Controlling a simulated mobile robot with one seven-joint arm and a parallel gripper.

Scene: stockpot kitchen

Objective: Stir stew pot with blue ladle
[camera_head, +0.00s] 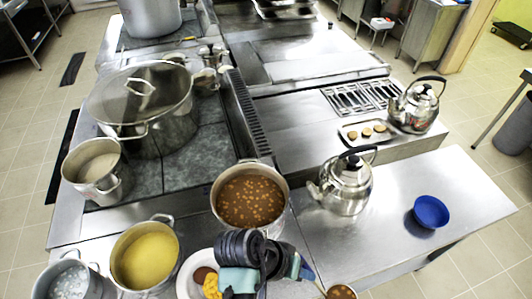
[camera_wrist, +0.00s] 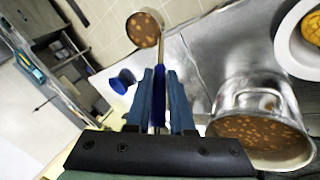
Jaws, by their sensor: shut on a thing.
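The stew pot (camera_head: 250,198), a steel pot of brown stew with light chunks, stands on the steel counter in the middle of the head view. It also shows at the right of the wrist view (camera_wrist: 262,122). My gripper (camera_head: 292,266) is in front of the pot, at its lower right. In the wrist view, my gripper (camera_wrist: 158,98) is shut on the blue handle of the ladle (camera_wrist: 157,85). The ladle's round bowl (camera_head: 341,292) holds brown stew with chunks and is outside the pot, at the bottom edge of the head view.
A steel kettle (camera_head: 346,186) stands right of the pot, and a blue bowl (camera_head: 431,211) farther right. A pot of yellow soup (camera_head: 144,256) and a white plate of food (camera_head: 188,278) are at the left. Bare counter (camera_head: 390,238) lies between kettle and bowl.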

